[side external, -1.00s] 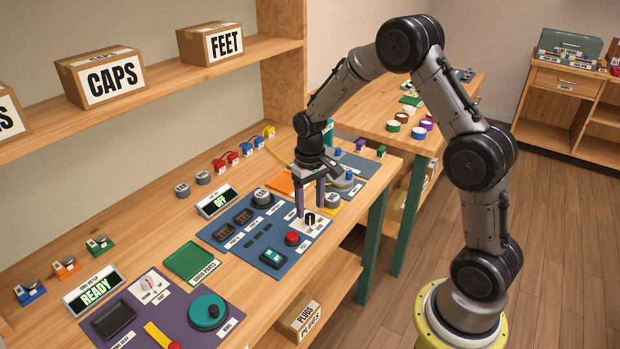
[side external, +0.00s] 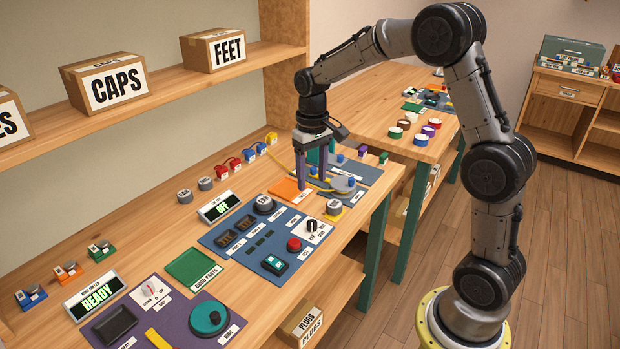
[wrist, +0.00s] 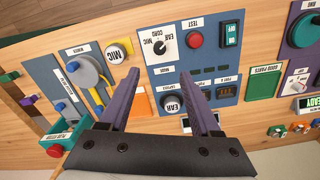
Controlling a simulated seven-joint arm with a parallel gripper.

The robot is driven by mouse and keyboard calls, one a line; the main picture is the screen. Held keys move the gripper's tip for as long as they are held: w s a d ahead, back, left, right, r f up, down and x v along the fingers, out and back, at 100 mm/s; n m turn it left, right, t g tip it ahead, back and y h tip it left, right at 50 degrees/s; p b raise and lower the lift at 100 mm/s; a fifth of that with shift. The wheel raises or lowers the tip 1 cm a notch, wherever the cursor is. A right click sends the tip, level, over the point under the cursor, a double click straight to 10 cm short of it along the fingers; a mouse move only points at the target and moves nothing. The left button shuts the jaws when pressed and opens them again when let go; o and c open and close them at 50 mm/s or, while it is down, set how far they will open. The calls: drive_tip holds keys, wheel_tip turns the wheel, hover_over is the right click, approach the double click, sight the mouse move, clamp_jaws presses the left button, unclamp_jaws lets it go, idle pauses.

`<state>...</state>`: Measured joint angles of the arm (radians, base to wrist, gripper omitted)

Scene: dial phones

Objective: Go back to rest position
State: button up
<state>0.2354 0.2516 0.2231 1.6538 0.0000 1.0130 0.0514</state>
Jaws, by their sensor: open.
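My gripper (side external: 312,178) hangs above the workbench, fingers pointing down. Its purple fingers stand apart with nothing between them, and they also show in the wrist view (wrist: 165,92). In the side view they are over the area of the orange mat (side external: 283,189). The blue test panel (side external: 231,250) lies in front of and left of the fingers. It carries a black-and-white selector knob (side external: 312,226), a red button (side external: 294,244) and a teal switch (side external: 274,264). The exact height of the fingers above the bench is hard to tell.
A grey MIC cap (side external: 333,207) and an EAR cap (side external: 264,204) stand near the fingers. A second blue mat (side external: 357,172) with a grey disc and yellow cable lies behind. A shelf with the CAPS box (side external: 105,82) and FEET box (side external: 213,49) runs above the bench's back.

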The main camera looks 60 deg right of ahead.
drive_tip(key=s+a+r+n+t, duration=0.1)
drive_tip(key=s+a+r+t, duration=0.15)
drive_tip(key=s+r, duration=0.35)
drive_tip(key=s+a+r+n+t, duration=0.1)
drive_tip(key=s+a+r, duration=0.25)
drive_tip(key=r, duration=0.35)
drive_tip(key=s+a+f+t, duration=0.1)
drive_tip(key=s+a+f, duration=0.1)
drive_tip(key=s, duration=0.5)
drive_tip(key=s+a+f+n+t, duration=0.1)
drive_tip(key=s+f, duration=0.1)
drive_tip(key=s, duration=0.5)
drive_tip(key=shift+s+a, duration=0.35)
drive_tip(key=shift+r, duration=0.1)
